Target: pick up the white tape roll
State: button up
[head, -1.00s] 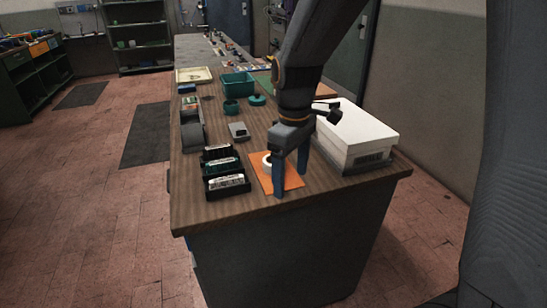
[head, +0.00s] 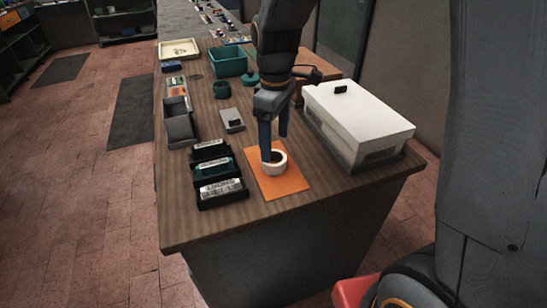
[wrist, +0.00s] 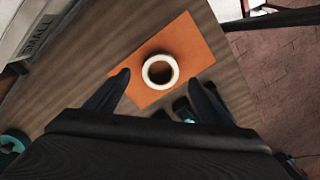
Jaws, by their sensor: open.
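The white tape roll (head: 281,164) lies flat on an orange sheet (head: 279,188) near the front of the wooden bench, its round hole facing up. My gripper (head: 274,150) is open and points down just behind the roll in the head view; one blue finger overlaps the roll's left side there. In the wrist view the roll (wrist: 160,71) shows whole on the orange sheet (wrist: 189,41), ahead of and between the two fingertips (wrist: 160,78). Nothing is between the fingers, and I cannot tell their exact height above the sheet.
A white lidded box (head: 357,120) stands to the right of the sheet. A black tray (head: 221,191) with several labelled items is on the left. The bench's front edge is close.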

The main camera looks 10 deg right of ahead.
aim_at(275, 156)
jog(key=shift+s+f+p, duration=0.2)
jog(key=shift+f+p, duration=0.8)
jog(key=shift+f, duration=1.95)
jog(key=shift+c, duration=0.3)
jog(key=c, duration=1.1)
